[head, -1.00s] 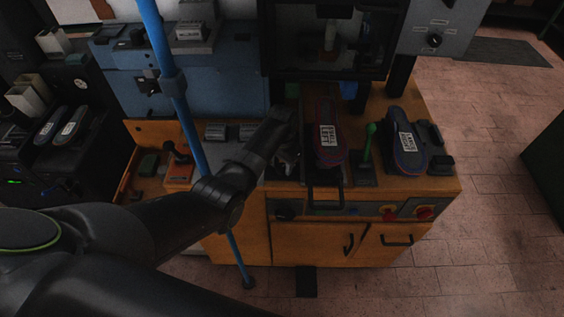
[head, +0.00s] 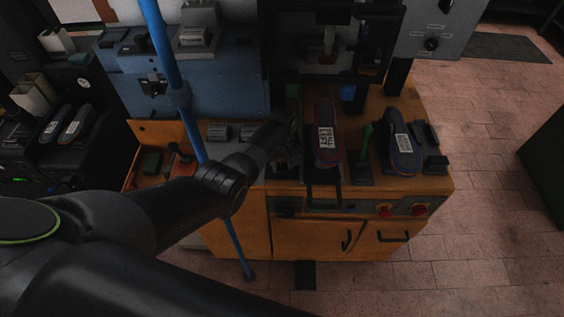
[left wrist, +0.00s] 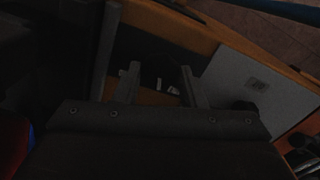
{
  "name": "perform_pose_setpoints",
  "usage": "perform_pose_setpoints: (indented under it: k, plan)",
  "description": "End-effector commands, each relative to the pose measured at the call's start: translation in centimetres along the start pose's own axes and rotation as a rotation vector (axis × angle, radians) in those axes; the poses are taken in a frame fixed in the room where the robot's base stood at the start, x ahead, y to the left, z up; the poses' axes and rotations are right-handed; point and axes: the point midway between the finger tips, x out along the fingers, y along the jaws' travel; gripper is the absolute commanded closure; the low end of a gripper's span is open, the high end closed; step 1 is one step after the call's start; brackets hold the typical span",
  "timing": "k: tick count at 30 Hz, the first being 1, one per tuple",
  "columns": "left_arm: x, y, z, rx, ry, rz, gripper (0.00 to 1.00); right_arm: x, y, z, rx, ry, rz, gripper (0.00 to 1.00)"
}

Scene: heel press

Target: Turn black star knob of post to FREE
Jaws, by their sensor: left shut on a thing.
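My left gripper (head: 284,152) reaches over the orange cabinet's work surface, left of the red-edged shoe sole, in the head view. In the left wrist view its two fingers (left wrist: 160,84) stand some way apart, closed on a dark thing. That thing sits where the black star knob would be, but it is too dark to make out its shape or how it is turned. Small white labels (left wrist: 166,87) show between the fingers on a dark surface; their words are unreadable. The post is not clearly distinguishable. My right gripper is out of view.
A red-edged sole (head: 327,146) and a second sole (head: 402,146) stand beside a green-handled lever (head: 366,150). The orange cabinet (head: 240,232) has red knobs on its front. A blue pole (head: 236,248) stands in front, close to my left arm.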

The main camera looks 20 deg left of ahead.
Motion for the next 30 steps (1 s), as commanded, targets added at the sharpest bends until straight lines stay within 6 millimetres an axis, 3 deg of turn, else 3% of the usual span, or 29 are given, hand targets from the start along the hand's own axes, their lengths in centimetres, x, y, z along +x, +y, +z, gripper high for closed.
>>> perform_pose_setpoints:
  k: [15,30]
  plan:
    - [-0.16,0.06,-0.1,-0.392,0.003,0.002,0.86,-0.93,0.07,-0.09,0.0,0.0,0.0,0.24]
    - [-0.14,0.06,-0.14,-0.498,0.004,0.002,0.86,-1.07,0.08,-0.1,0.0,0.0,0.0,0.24]
